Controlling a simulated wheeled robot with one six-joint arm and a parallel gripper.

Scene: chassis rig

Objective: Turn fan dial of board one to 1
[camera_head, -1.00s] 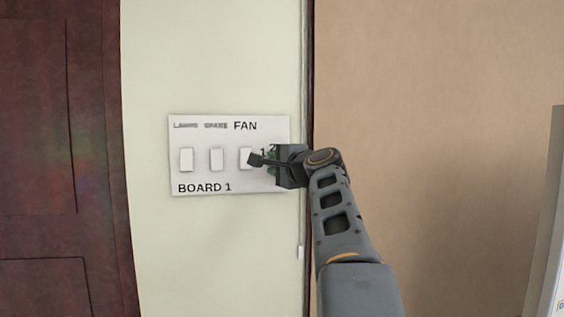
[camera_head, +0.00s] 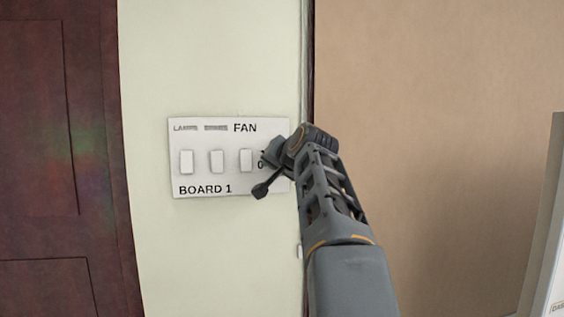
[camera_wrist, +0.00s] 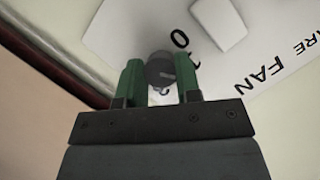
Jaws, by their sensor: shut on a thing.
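Board one (camera_head: 205,177) is a white panel on the pale wall, marked BOARD 1, with FAN printed at its upper right. In the head view my gripper (camera_head: 274,158) is at the board's right side and hides the fan dial. In the wrist view the fan dial (camera_wrist: 158,70) is a round dark grey knob with a lighter line on its face. The green fingers of my gripper (camera_wrist: 159,78) are shut on it, one on each side. A printed 0 shows beside the knob. Other numerals are partly hidden, and I cannot tell which number the line points to.
Three white rocker switches, the nearest being the right one (camera_head: 246,160), sit left of the dial. A dark red door (camera_head: 60,150) is at the left. A dark vertical edge (camera_head: 309,70) and a tan wall (camera_head: 430,120) are at the right.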

